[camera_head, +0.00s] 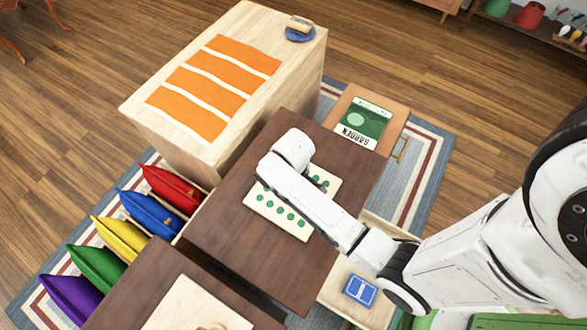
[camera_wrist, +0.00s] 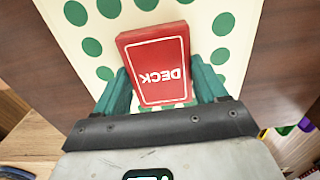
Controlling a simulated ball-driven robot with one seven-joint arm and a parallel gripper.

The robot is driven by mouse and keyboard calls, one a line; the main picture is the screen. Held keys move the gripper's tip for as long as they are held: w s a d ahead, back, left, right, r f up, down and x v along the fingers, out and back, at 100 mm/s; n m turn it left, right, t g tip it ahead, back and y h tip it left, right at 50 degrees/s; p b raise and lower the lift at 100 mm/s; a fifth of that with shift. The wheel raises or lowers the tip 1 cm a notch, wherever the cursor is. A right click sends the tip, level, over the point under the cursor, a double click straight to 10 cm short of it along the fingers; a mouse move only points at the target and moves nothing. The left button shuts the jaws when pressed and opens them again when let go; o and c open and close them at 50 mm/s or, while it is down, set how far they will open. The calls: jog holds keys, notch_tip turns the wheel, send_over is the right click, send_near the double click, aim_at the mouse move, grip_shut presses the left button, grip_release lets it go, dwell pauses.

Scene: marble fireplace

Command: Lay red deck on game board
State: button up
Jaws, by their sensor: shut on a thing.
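The red deck (camera_wrist: 155,62), a red box lettered DECK, is between the two teal fingers of my gripper (camera_wrist: 162,82) in the wrist view. My gripper is shut on it. The cream game board (camera_wrist: 239,18) with green dots lies beneath the deck. I cannot tell whether the deck touches the board. In the head view the game board (camera_head: 270,214) lies on a dark brown table top, partly covered by my arm. The deck and my fingers are hidden there behind my arm.
A blue deck (camera_head: 360,290) lies on a pale surface at lower right. A green GARDEN box (camera_head: 362,122) sits beyond the dark table (camera_head: 222,232). A pale cabinet (camera_head: 152,98) with an orange striped cloth (camera_head: 215,85) stands at left. Several coloured cushions (camera_head: 150,212) line the lower left.

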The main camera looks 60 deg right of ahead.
jog(key=shift+f, duration=0.1)
jog(key=o, duration=1.1)
notch_tip(320, 180, up, 12)
jog(key=p, duration=0.2)
jog(key=shift+t, duration=0.5)
jog(key=shift+s+a+r, duration=0.4)
jog(key=shift+s+a, duration=0.2)
jog(key=shift+s, duration=1)
jog(key=shift+s+a+r, duration=0.4)
jog(key=shift+s+a, duration=0.15)
jog(key=shift+s, duration=1.1)
jog(key=shift+s+a+r, duration=0.4)
jog(key=shift+s+a, duration=0.2)
jog(key=shift+s, duration=1)
